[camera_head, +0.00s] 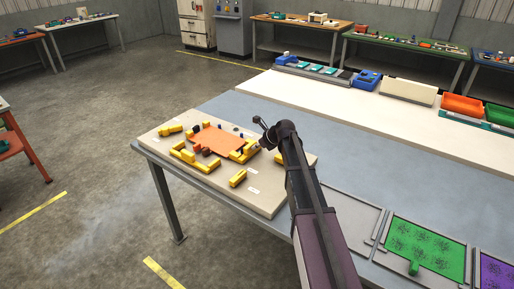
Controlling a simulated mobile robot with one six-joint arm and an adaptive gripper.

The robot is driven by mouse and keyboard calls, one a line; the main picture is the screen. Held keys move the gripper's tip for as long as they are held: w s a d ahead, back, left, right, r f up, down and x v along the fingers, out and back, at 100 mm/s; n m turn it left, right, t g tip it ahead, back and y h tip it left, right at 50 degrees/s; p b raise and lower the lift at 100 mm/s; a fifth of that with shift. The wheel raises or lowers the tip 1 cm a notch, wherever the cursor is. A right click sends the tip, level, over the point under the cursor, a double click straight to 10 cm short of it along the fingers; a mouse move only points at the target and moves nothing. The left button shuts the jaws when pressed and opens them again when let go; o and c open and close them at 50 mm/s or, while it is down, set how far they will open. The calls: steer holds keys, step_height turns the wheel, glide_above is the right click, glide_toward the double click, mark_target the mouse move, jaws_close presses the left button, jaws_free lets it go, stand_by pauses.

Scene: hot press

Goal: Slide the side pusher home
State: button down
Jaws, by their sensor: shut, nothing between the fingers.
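An orange plate (213,139) lies on a beige fixture board (222,187) at the corner of the grey table. Several yellow blocks surround the plate on its sides. One yellow piece (244,153) is at the plate's right side, close to my gripper (260,146). Which yellow piece is the side pusher, I cannot tell for sure. My gripper is shut and empty, low over the board's right part. It is small and dark here, so I cannot tell whether it touches the yellow piece. My arm hides the board's right edge.
A separate yellow block (238,178) lies on the board's front part, near white labels. Dark red and blue small parts sit by the plate. The grey table (347,157) is clear behind my arm. A green panel (424,248) and trays lie to the right.

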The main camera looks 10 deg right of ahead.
steer(key=shift+w+r, duration=0.1)
steer(key=shift+s+d, duration=0.2)
steer(key=shift+s, duration=0.15)
steer(key=s+d, duration=0.2)
steer(key=shift+s+d, duration=0.25)
steer(key=shift+s, duration=0.05)
steer(key=p+v, duration=0.7)
steer(key=v, duration=0.2)
steer(key=shift+d+r, duration=0.25)
steer(key=shift+r, duration=0.05)
steer(key=shift+s, duration=0.15)
